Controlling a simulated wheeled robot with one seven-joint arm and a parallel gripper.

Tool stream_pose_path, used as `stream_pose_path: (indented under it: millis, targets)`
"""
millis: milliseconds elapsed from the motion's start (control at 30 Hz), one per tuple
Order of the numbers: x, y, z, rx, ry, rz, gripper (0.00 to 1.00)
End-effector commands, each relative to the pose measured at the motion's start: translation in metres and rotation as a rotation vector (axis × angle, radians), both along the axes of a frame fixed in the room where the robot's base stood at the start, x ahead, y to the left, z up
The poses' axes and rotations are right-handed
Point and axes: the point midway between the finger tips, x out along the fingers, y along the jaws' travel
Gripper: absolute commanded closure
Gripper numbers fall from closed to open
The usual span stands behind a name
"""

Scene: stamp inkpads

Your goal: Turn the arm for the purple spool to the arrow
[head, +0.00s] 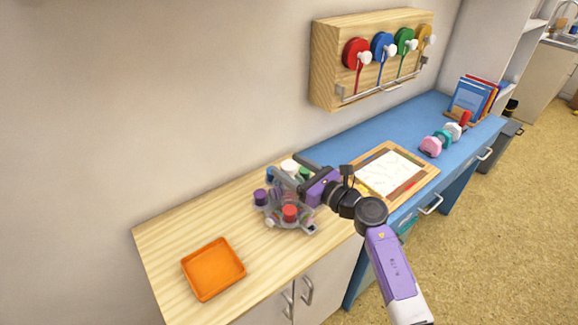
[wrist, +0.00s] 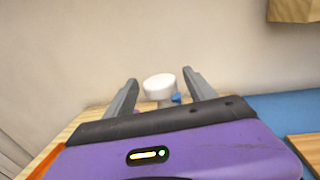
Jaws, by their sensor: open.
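A grey carousel (head: 283,218) with several arms stands on the wooden worktop. Its purple spool (head: 260,197) is on the left side. A red spool (head: 290,212) is at the front, and a green one (head: 304,173) shows at the back right. My gripper (head: 285,169) is over the carousel and covers part of it. In the wrist view my gripper (wrist: 160,77) is open, with a white knob (wrist: 159,86) showing between its fingers. A bit of blue (wrist: 176,98) shows beside the knob. I cannot make out the arrow.
An orange tray (head: 213,268) lies on the worktop at the front left. A wooden-framed board (head: 385,172) lies to the right, on the blue desk (head: 350,142). A wall rack (head: 325,75) with several coloured reels hangs above. The worktop between tray and carousel is clear.

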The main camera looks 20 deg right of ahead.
Motion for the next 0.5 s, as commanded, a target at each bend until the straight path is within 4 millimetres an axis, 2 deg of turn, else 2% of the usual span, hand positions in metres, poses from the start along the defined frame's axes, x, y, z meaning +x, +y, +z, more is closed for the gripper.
stream_pose_path:
  millis: [367,500]
  targets:
    - [0.0066,0.0035,-0.0001,0.001,0.000,0.000,0.36]
    - [0.0065,0.0034,-0.0001,0.001,0.000,0.000,0.61]
